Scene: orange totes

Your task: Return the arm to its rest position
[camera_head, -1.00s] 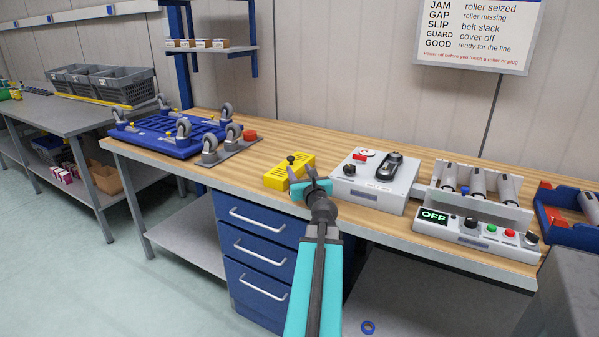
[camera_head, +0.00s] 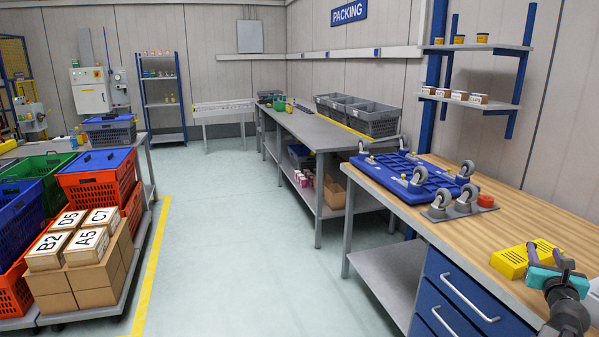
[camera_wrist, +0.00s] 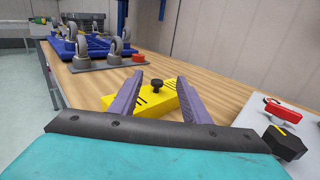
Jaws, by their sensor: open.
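My gripper (camera_head: 556,263) is at the right edge of the head view, above the wooden workbench (camera_head: 463,228). Part of my arm runs below it, cut off by the picture edge. In the wrist view my gripper (camera_wrist: 160,97) has its two purple-grey fingers spread apart with nothing held between them. A yellow box with a black knob (camera_wrist: 140,101) lies on the bench beyond the fingers. The same yellow box (camera_head: 515,262) shows in the head view just left of my gripper. I cannot tell if they touch.
A blue caster frame (camera_head: 405,172) lies on the bench's far end, near a red button (camera_head: 486,200). In the wrist view a red-and-grey device (camera_wrist: 284,117) is at right. Orange totes (camera_head: 100,186) and lettered boxes (camera_head: 88,246) stand at left. The floor (camera_head: 240,240) between is clear.

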